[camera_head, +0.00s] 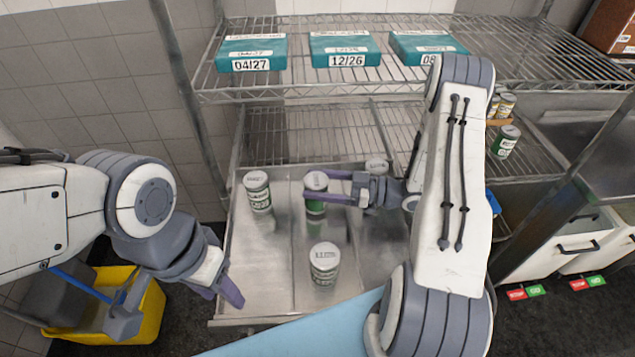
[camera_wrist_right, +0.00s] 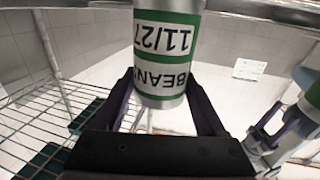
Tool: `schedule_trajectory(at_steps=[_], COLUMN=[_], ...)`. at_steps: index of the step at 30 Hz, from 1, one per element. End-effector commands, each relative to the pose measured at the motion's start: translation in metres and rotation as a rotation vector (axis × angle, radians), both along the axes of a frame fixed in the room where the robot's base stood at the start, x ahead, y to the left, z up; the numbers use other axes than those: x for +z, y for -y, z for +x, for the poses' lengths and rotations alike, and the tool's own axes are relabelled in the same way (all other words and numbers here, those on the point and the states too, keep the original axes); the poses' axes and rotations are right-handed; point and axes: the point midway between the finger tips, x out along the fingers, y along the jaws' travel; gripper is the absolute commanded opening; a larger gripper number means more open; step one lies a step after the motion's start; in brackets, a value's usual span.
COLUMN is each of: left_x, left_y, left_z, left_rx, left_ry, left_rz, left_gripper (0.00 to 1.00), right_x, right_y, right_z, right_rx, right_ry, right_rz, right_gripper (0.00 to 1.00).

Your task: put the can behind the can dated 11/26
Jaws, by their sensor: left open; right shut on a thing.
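My right gripper (camera_head: 335,189) is shut on a green and white can (camera_head: 316,206), held upright over the middle lane of the metal tray (camera_head: 262,285). In the right wrist view this can (camera_wrist_right: 165,60) reads 11/27 and BEANS, upside down; I cannot tell if it touches the tray. A front can (camera_head: 324,264) stands nearer me in the same lane; its date is too small to read. My left gripper (camera_head: 180,302) is open and empty, left of the tray.
Above and behind is a wire shelf (camera_head: 300,93) with teal boxes (camera_head: 345,50), labelled 04/27 and 12/26 among others. More cans (camera_head: 505,141) stand on the right rack. A yellow bucket (camera_head: 150,315) is at the lower left. The tray's left lane front is clear.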

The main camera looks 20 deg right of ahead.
Motion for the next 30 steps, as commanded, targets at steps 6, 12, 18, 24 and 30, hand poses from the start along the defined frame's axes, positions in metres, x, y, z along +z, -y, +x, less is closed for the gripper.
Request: schedule_trajectory(at_steps=[6,12,18,24,30], left_x=[-0.006,-0.011,-0.012,-0.013,-0.002], left_y=[0.000,0.000,0.000,0.000,0.000], left_z=[0.000,0.000,0.000,0.000,0.000], left_rx=[0.000,-0.001,-0.001,-0.001,0.000], left_ry=[0.000,0.000,0.000,0.000,0.000], left_rz=[0.000,0.000,0.000,0.000,0.000], left_gripper=[0.47,0.47,0.47,0.47,0.47], right_x=[-0.006,-0.015,-0.017,-0.018,-0.005], right_y=[0.000,-0.001,-0.001,-0.001,-0.001], right_z=[0.000,-0.001,-0.001,-0.001,-0.001], right_rx=[0.000,0.000,0.001,0.001,0.001], right_ry=[0.000,-0.006,-0.009,-0.009,-0.010], right_rz=[0.002,0.000,0.000,0.000,0.001], right_gripper=[0.00,0.00,0.85,0.85,0.85])
